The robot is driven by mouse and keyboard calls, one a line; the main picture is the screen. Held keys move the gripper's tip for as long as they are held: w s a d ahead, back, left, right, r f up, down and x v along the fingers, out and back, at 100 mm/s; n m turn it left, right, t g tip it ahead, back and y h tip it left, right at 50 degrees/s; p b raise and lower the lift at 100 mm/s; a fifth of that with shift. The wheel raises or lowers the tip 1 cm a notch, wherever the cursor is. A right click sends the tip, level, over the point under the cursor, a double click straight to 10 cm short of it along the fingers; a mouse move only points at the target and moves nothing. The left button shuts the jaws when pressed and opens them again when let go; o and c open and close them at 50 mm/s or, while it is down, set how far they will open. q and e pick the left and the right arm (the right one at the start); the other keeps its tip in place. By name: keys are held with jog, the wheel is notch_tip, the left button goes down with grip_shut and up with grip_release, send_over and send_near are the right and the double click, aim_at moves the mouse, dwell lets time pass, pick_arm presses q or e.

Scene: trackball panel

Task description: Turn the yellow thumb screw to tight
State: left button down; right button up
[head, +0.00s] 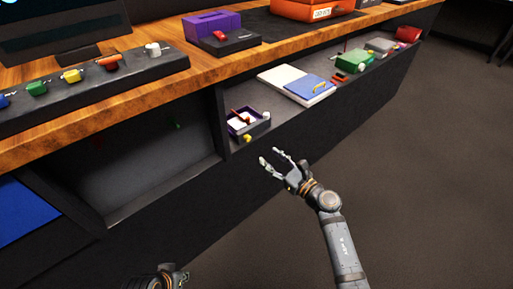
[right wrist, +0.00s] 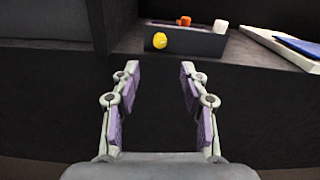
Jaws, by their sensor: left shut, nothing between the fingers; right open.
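The yellow thumb screw (head: 247,138) sticks out of the front face of a small dark panel box (head: 262,128) on the shelf below the tabletop. In the right wrist view the yellow screw (right wrist: 160,40) is ahead, above the fingertips and near the picture's middle. My right gripper (head: 270,157) is open and empty, in front of the shelf edge and apart from the screw; its fingers (right wrist: 160,75) also show in the right wrist view. My left gripper (head: 178,276) shows only partly at the bottom edge, shut and empty, far from the panel.
The panel box also carries an orange-red part (right wrist: 184,21) and a white knob (right wrist: 220,26). A white and blue board (head: 285,78) lies to its right on the shelf. A shelf divider (head: 214,120) stands to its left. Floor right of the cabinet is clear.

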aim_at(249, 139)
jog(key=b+x, duration=0.1)
jog(key=x, duration=0.8)
jog(key=shift+w+a+b, duration=0.1)
jog(key=shift+w+b, duration=0.1)
jog(key=shift+b, duration=0.2)
jog(key=shift+w+a, duration=0.3)
jog(key=shift+w, duration=0.1)
pick_arm(q)
jog(key=shift+w+d+f+t, duration=0.15)
jog(key=shift+f+t, duration=0.15)
jog(key=shift+f, duration=0.1)
jog(key=shift+w+d+f+t, duration=0.1)
jog(key=shift+d+f+t, duration=0.05)
jog(key=shift+f+t, duration=0.2)
pick_arm(e)
jog(key=shift+c, duration=0.6)
grip_shut()
